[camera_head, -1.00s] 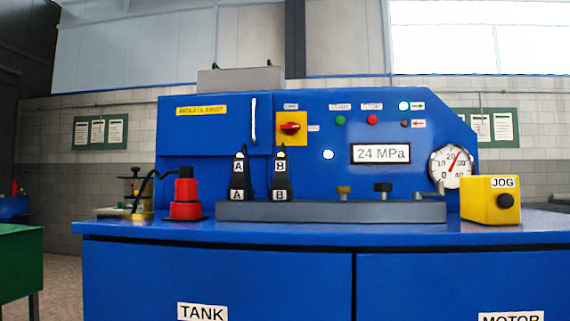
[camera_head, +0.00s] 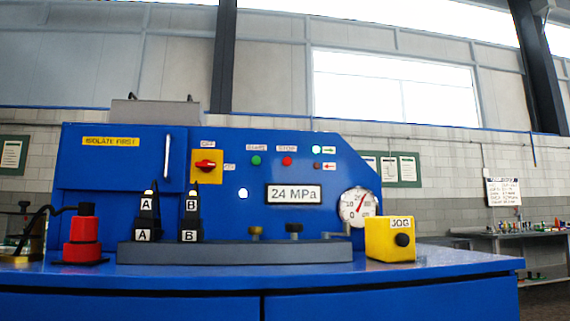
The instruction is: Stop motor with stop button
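The red stop button (camera_head: 287,161) sits on the blue control panel (camera_head: 330,165), under a small label that reads STOP. The green start button (camera_head: 256,160) is just to its left. A red rotary switch on a yellow plate (camera_head: 207,166) is further left. The display (camera_head: 294,194) reads 24 MPa. The round pressure gauge (camera_head: 357,207) has its red needle tilted up to the right. My gripper is not in view.
A yellow JOG box (camera_head: 390,239) stands at the right of the blue bench top (camera_head: 450,262). A dark manifold block (camera_head: 235,251) with levers A and B lies before the panel. A red cylinder (camera_head: 83,238) stands at left. A side table (camera_head: 525,236) is far right.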

